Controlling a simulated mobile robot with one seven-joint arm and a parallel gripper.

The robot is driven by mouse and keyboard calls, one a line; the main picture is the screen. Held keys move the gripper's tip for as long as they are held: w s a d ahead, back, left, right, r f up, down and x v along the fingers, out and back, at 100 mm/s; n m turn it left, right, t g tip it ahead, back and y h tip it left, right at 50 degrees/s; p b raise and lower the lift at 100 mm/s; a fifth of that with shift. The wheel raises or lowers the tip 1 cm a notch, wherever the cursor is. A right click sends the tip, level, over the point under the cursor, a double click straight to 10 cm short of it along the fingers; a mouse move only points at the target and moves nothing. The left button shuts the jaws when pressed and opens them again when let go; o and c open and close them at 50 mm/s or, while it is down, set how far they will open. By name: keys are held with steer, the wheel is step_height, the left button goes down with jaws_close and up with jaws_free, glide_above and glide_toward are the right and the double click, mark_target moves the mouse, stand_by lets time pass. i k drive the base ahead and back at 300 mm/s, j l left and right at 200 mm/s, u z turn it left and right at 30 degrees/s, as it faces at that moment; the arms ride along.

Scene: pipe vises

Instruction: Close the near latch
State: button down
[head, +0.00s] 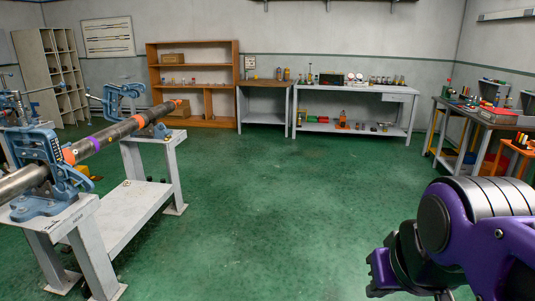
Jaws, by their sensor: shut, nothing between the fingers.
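The near pipe vise (42,150) is blue and stands on the near end of a grey bench at the left edge of the head view. A dark pipe (100,140) with purple and orange bands runs through it toward the far vise (122,92). Blue latch parts (72,180) show on the near vise's right side, beside the pipe. They are too small to tell whether the latch is fastened. The near vise's left side is partly cut off by the frame. My purple and dark arm is at the lower right, well apart from both vises. My gripper's fingertips do not show.
The grey bench (130,205) has a low shelf and splayed legs. Green floor (260,220) is clear between the bench and my arm. A wooden shelf (195,47) and a worktable (350,90) stand along the back wall. A cluttered table (480,115) stands at the right.

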mark_target(72, 174)
steer(key=i+u, duration=0.35)
steer(key=i, duration=0.15)
steer(key=i+u, duration=0.35)
steer(key=i, duration=0.15)
steer(key=i+u, duration=0.3)
steer(key=i, duration=0.2)
steer(key=i+u, duration=0.35)
steer(key=i, duration=0.15)
steer(key=i+j, duration=0.15)
steer(key=i, duration=0.35)
steer(key=i+j+z, duration=0.1)
steer(key=i, duration=0.45)
